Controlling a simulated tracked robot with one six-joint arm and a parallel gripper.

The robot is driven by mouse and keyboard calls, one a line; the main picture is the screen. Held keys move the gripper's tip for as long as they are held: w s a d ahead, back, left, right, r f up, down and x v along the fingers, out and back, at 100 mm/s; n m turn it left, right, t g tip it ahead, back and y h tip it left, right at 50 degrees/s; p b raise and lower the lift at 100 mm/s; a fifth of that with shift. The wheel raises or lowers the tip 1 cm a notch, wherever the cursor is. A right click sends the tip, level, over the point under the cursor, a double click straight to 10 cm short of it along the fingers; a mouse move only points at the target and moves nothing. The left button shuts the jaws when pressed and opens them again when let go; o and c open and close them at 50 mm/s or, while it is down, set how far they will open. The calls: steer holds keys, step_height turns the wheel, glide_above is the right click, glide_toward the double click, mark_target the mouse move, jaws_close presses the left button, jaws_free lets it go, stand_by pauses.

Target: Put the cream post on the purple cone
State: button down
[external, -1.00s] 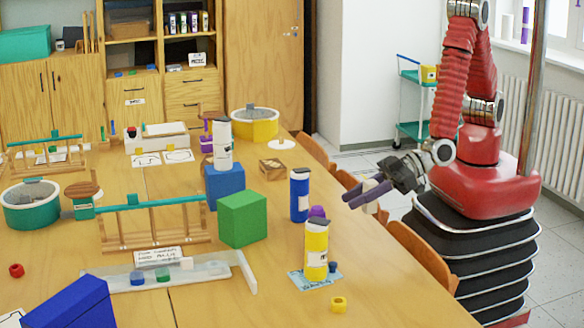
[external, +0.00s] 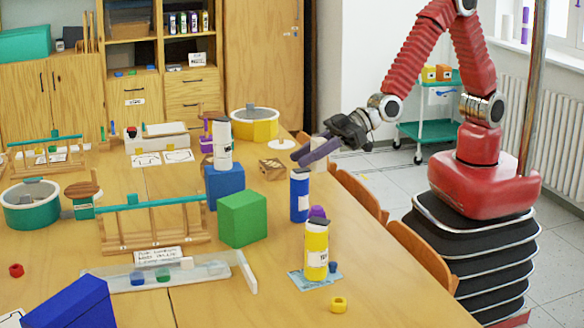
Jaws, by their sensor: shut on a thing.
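My gripper (external: 308,152) is over the right side of the table, above and behind the blue bottle, with its dark purple fingers pointing left and down. It is shut on a pale piece, likely the cream post (external: 319,164), of which only a little shows beside the fingers. A small purple thing (external: 317,211), which may be the purple cone, stands behind the yellow bottle. Only its rounded top shows, so its shape is unclear. The gripper is above it and apart from it.
The blue bottle (external: 299,196) and yellow bottle (external: 316,250) stand close to the purple thing. A green cube (external: 242,220) and a blue block (external: 224,186) bearing a white bottle (external: 222,146) are to the left. A wooden block (external: 271,169) lies near the gripper. Chairs (external: 358,196) line the right edge.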

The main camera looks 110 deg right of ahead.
steer(key=a+n+y, duration=0.2)
steer(key=a+r+n+y, duration=0.1)
steer(key=shift+w+g+y, duration=0.3)
steer(key=shift+w, duration=0.1)
steer(key=shift+f, duration=0.15)
stand_by(0.5)
step_height(320, 180, down, 6)
stand_by(0.4)
steer(key=shift+f, duration=1.9)
steer(key=shift+d, duration=0.1)
